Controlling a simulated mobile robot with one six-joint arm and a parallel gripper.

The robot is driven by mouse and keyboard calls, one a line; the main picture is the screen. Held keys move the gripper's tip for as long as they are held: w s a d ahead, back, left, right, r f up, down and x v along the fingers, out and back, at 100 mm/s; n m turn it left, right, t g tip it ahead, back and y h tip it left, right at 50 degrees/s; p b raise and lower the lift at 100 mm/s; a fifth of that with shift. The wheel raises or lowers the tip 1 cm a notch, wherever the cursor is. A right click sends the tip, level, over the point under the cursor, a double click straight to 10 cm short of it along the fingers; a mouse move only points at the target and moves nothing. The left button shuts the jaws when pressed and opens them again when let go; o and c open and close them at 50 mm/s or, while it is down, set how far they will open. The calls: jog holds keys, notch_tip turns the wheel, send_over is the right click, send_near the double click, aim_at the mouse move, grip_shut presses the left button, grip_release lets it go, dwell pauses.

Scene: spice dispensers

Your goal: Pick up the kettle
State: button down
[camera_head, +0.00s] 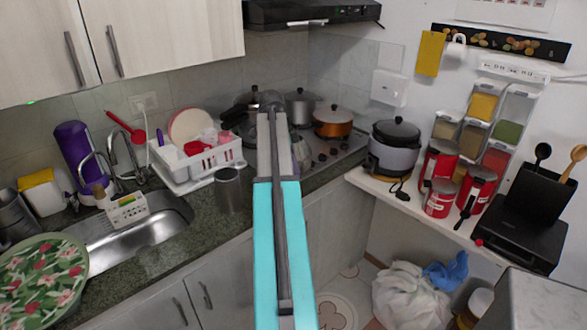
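A dark, shiny vessel that looks like the kettle (241,107) stands at the left back of the stove. Its right part is hidden behind the end of my arm, so its full shape and handle are not clear. My gripper (270,101) is at the far end of my cyan and grey arm, in front of the stove. It overlaps the right side of this vessel in the picture. I cannot tell whether they touch, or whether the fingers are open or shut.
A steel pot (301,107) and an orange pot (333,121) stand on the stove (318,148) to the right. A white dish rack (204,166) and a grey metal canister (228,190) are to the left. A rice cooker (393,150) sits on the right shelf.

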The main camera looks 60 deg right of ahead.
jog(key=shift+s+a+r+b, duration=0.1)
jog(key=shift+s+a+b, duration=0.1)
jog(key=shift+s+a, duration=0.4)
jog(key=shift+s+a+r+b, duration=0.15)
jog(key=shift+s+a, duration=0.2)
jog(key=shift+s, duration=0.3)
jog(key=shift+s+a, duration=0.1)
jog(key=shift+s, duration=0.1)
